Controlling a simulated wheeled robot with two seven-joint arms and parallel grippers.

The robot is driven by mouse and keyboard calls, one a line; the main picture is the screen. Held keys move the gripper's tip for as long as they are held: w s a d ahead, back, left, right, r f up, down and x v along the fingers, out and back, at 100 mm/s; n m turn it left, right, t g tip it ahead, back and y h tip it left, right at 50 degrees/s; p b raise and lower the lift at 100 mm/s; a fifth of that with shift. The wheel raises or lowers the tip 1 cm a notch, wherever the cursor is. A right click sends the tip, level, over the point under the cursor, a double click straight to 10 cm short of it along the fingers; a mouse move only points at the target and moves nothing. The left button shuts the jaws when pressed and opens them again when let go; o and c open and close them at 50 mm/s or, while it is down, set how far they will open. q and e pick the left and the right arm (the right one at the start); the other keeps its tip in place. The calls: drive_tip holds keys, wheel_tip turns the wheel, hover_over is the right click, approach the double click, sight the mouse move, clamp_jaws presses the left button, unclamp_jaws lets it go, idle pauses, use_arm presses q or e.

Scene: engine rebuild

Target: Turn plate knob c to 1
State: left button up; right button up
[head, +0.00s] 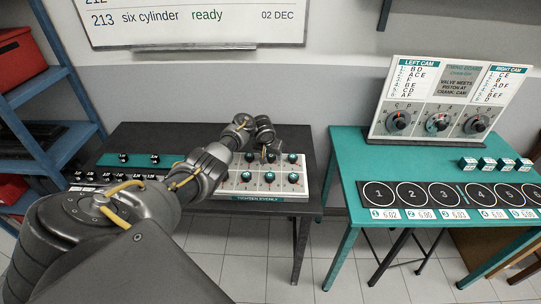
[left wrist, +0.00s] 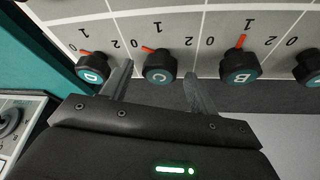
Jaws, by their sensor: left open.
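In the left wrist view, knob C (left wrist: 159,66) is a dark round knob with a teal cap and a red pointer, seen upside down. Its pointer leans to the upper left of the picture, toward a printed digit that looks like 0; a 1 is printed at its upper right. My left gripper (left wrist: 158,88) is open, one finger on each side of knob C; contact cannot be told. In the head view, my left gripper (head: 268,152) is over the back row of the white knob plate (head: 303,190), its arm covering the plate's left part. My right gripper is not in view.
Knob D (left wrist: 91,68) and knob B (left wrist: 239,66) flank knob C closely. The plate lies on a dark table (head: 315,150). A teal table (head: 345,165) on the right holds a dial panel (head: 440,95), several small boxes and numbered circles. A blue shelf (head: 75,75) stands at left.

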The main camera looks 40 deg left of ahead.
use_arm(q)
drive_tip(key=shift+s, duration=0.1)
drive_tip(key=c, duration=1)
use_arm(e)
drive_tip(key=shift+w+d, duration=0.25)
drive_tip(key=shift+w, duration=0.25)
